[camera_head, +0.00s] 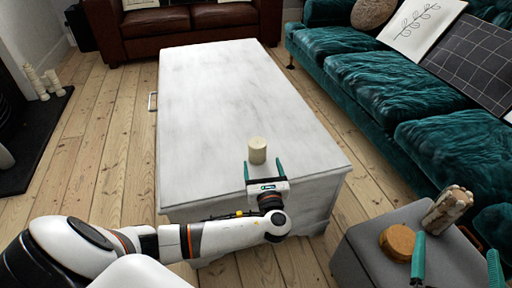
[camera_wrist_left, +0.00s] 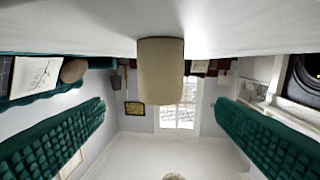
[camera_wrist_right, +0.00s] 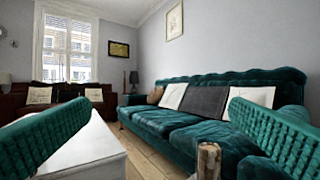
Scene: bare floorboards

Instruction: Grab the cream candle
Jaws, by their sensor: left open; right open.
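The cream candle (camera_head: 257,150) is a short cylinder standing upright near the front end of the white table (camera_head: 225,100). My left gripper (camera_head: 262,161) is open, low over the table's front end, with its fingers pointing at the candle. The candle appears at or just past the fingertips, in line with the gap. In the left wrist view, which is upside down, the candle (camera_wrist_left: 161,72) is centred between the spread green fingers, with clear room on both sides. My right gripper (camera_head: 456,244) is open and empty at the lower right; its fingers also show in the right wrist view (camera_wrist_right: 160,112).
A grey stool (camera_head: 365,262) at the lower right bears a round brown object (camera_head: 398,242) and a knobbly wooden piece (camera_head: 447,206), near my right gripper. A teal sofa (camera_head: 365,75) lines the right side. The tabletop beyond the candle is clear.

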